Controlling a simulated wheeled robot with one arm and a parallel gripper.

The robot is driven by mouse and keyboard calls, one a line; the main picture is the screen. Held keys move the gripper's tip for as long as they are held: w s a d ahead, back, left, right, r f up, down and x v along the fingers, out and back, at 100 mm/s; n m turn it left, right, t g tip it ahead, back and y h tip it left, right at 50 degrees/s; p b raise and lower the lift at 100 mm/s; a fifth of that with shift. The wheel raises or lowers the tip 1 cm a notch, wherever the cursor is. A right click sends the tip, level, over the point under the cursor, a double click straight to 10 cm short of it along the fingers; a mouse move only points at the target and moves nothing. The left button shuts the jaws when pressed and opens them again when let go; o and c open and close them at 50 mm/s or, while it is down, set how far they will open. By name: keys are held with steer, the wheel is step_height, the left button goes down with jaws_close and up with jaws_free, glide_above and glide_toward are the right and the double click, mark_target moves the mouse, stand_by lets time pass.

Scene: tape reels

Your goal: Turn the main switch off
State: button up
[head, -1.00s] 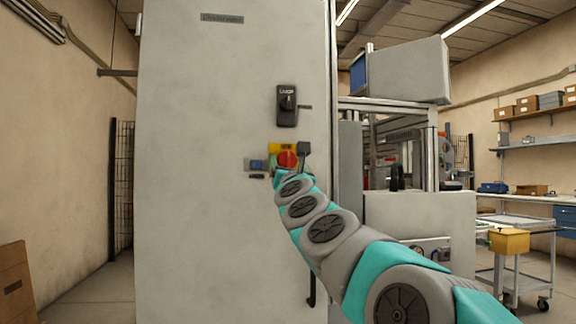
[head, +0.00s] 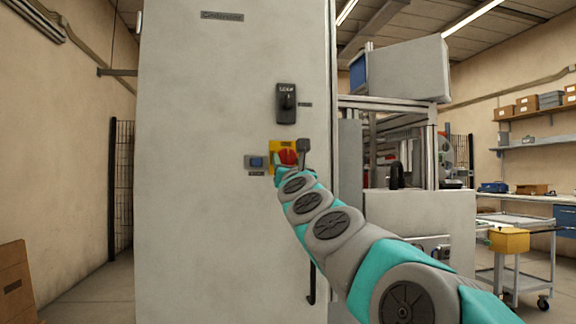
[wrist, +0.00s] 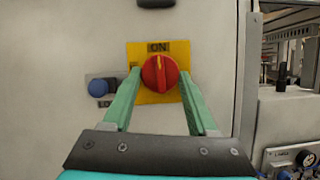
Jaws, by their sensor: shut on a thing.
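The main switch is a round red knob (wrist: 160,73) on a yellow plate (wrist: 135,50) marked ON at the top. Its raised grip stands upright in the wrist view, towards the ON mark. In the head view the red knob (head: 288,156) shows partly behind my arm's end. My gripper (wrist: 160,74) is at the plate, with one green finger on each side of the knob, shut on it. The exact contact at the fingertips is hard to see.
The switch sits on a tall grey cabinet (head: 215,220). A blue button (wrist: 98,87) is left of the plate. A dark grey handle (head: 304,147) stands just right of the plate. Machinery lies beyond the cabinet's right edge.

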steer(key=n+y+b, duration=0.1)
steer(key=n, duration=0.1)
steer(key=n+y+b, duration=0.1)
steer(key=n, duration=0.1)
steer(key=shift+d+f+g, duration=0.15)
steer(key=shift+f+g, duration=0.05)
steer(key=shift+g, duration=0.1)
steer(key=n+y, duration=0.1)
steer(key=n, duration=0.1)
steer(key=n+g+y, duration=0.1)
steer(key=n, duration=0.1)
steer(key=n+g+y, duration=0.1)
steer(key=n, duration=0.2)
steer(key=shift+w+d+r+b, duration=0.15)
steer(key=shift+d+r+b, duration=0.1)
steer(key=shift+r+b, duration=0.05)
steer(key=n+g+p, duration=0.1)
steer(key=n, duration=0.1)
steer(key=n+g+y+p, duration=0.1)
steer(key=n, duration=0.2)
steer(key=n+p, duration=0.1)
steer(key=n, duration=0.2)
steer(key=shift+d+r+g+y, duration=0.2)
steer(key=shift+r+g+y, duration=0.15)
steer(key=shift+g+y, duration=0.05)
steer(key=shift+n+g+p, duration=0.8)
steer(key=shift+n+p, duration=0.35)
steer(key=shift+n, duration=0.65)
steer(key=shift+f, duration=0.1)
steer(key=o, duration=1.4)
